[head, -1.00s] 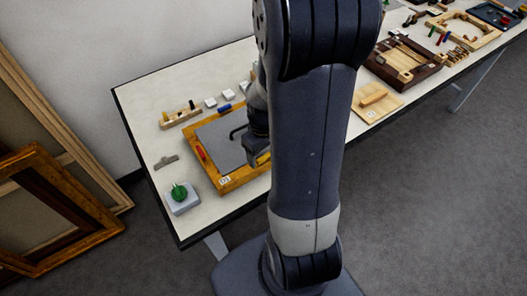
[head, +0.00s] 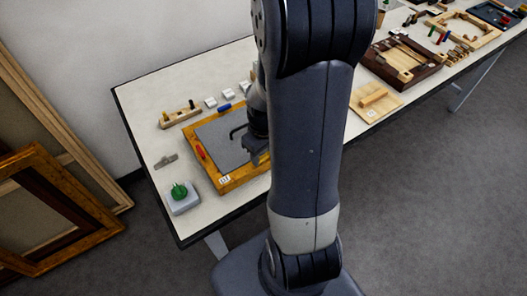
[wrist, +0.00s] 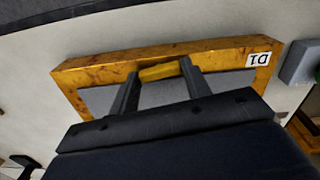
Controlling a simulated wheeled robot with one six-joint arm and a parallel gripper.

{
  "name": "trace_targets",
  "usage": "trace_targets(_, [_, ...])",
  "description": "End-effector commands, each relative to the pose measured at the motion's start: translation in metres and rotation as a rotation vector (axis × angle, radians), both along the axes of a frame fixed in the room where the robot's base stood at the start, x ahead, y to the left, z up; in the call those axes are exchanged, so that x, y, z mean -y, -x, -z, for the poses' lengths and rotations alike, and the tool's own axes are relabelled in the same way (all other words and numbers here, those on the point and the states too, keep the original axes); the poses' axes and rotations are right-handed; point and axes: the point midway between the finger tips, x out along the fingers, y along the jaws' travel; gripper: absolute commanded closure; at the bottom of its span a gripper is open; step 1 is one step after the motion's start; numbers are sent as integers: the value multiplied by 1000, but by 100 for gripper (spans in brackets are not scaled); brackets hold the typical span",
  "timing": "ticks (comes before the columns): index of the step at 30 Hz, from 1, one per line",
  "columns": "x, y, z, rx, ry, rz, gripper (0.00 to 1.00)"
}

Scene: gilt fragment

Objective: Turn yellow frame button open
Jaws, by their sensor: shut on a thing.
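The gilt frame (wrist: 100,66) with a grey panel (wrist: 160,94) lies flat on the white table, with a label D1 (wrist: 259,58) at one corner. The yellow button (wrist: 160,72) sits at the inner edge of one frame side in the wrist view. My gripper (wrist: 161,76) is shut on the yellow button, one finger at each end of it. In the head view my gripper (head: 257,156) is over the near right part of the frame, and my arm hides the yellow button there. A red button (head: 201,152) sits on the left side of the frame.
A green knob on a grey block (head: 180,196) stands left of the frame. A wooden board (head: 375,101) lies to the right.

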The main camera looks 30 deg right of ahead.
Motion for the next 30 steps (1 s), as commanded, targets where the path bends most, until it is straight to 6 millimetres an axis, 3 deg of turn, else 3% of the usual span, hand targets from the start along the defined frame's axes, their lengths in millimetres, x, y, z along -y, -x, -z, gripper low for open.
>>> trace_targets(10, [0, 0, 1, 0, 0, 162, 77])
trace_targets(20, [0, 0, 0, 0, 0, 179, 77])
trace_targets(21, [0, 0, 0, 0, 0, 179, 51])
trace_targets(28, [0, 0, 0, 0, 0, 178, 33])
trace_targets(30, [0, 0, 0, 0, 0, 177, 33])
